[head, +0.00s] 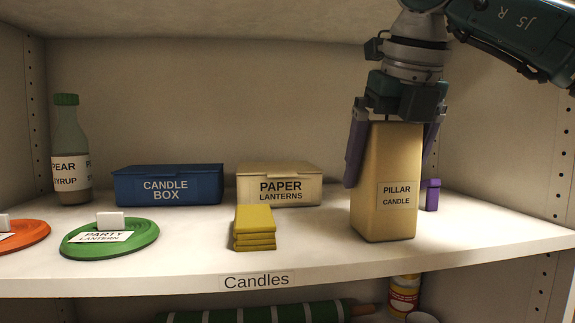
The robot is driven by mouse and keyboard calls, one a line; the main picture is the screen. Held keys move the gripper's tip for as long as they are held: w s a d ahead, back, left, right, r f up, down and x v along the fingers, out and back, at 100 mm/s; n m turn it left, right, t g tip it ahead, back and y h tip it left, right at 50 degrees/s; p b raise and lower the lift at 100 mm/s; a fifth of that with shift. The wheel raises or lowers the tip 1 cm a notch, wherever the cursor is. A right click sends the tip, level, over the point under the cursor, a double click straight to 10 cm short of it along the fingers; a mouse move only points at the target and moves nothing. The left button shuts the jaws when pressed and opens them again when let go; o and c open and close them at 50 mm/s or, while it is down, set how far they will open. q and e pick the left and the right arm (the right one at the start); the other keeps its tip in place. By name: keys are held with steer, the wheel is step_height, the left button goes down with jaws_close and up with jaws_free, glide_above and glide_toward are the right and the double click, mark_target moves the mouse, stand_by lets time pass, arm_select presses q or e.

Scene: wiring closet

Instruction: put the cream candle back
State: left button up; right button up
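The cream candle (387,207) is a tall, square-sided, tan block labelled "PILLAR CANDLE". It is upright at the right part of the shelf marked "Candles", and its base appears to be on the shelf or very close to it. My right gripper (394,150) comes down from above, with one purple finger along each side of the candle's upper half. The fingers appear to press on its sides, so the gripper looks shut on it. My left gripper is not in view.
A small purple object (431,195) stands just right of the candle. Stacked yellow blocks (255,229), a "PAPER LANTERNS" box (302,174), a blue "CANDLE BOX" (134,188), a syrup bottle (69,136), and green (84,249) and orange (30,240) discs stand left. The shelf (314,241) is clear between yellow blocks and candle.

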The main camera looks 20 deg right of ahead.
steer(key=shift+r, duration=0.15)
steer(key=p+v, duration=0.3)
steer(key=v, duration=0.3)
steer(key=shift+r+p, duration=0.3)
steer(key=shift+s+r, duration=0.3)
steer(key=shift+r, duration=0.1)
